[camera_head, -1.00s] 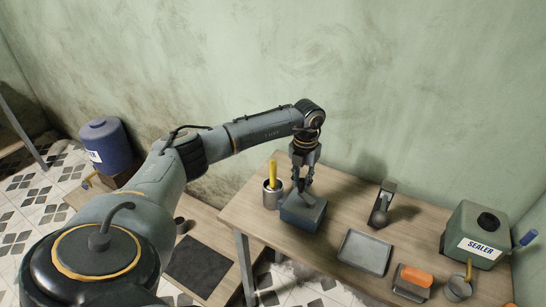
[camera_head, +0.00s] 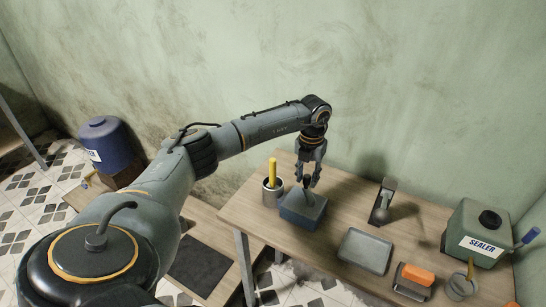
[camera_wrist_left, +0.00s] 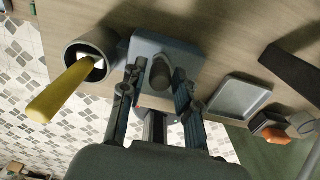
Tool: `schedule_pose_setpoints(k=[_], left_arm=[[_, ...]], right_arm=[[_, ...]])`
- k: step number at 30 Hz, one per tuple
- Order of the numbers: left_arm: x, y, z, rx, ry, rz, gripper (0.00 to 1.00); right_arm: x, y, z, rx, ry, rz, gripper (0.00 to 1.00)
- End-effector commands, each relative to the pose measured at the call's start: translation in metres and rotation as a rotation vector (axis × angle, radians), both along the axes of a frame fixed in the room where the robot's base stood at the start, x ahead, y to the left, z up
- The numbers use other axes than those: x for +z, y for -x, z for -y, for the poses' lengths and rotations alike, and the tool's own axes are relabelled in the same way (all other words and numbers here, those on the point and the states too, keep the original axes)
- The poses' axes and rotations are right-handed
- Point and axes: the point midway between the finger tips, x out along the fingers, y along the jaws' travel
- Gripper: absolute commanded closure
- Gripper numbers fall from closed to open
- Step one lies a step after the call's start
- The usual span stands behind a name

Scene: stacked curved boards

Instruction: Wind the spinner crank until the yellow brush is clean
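The yellow brush (camera_head: 272,172) stands handle up in a grey metal cylinder (camera_head: 271,197) at the left of the table; its bristles are hidden inside. Its handle also shows in the left wrist view (camera_wrist_left: 58,92). A blue-grey box (camera_head: 302,213), which looks like the spinner, sits right beside the cylinder. A dark round crank knob (camera_wrist_left: 160,73) stands up from its top. My left gripper (camera_head: 312,184) points down over the box. In the left wrist view its fingers are apart, one on each side of the knob, with visible gaps. My right gripper is not in view.
A shallow grey tray (camera_head: 364,251), a dark metal tool (camera_head: 382,203), an orange block (camera_head: 417,275), a small grey pot (camera_head: 461,286) and a green SEALER container (camera_head: 478,235) stand to the right. The wall rises behind the table.

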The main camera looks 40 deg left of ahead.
Motion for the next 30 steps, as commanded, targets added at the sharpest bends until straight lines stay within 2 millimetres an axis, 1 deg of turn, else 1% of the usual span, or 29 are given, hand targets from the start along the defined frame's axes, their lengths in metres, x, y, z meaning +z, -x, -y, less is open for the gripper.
schedule_pose_setpoints(k=[9, 13, 30], left_arm=[[0.001, 0.000, 0.000, 0.000, 0.001, 0.000, 0.55], [0.007, 0.000, 0.000, 0.000, 0.001, 0.000, 0.55], [0.064, 0.000, 0.000, 0.000, 0.001, 0.000, 0.55]], right_arm=[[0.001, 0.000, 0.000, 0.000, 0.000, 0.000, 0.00], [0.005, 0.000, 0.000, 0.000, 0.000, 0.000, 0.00], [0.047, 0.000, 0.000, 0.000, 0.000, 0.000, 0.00]])
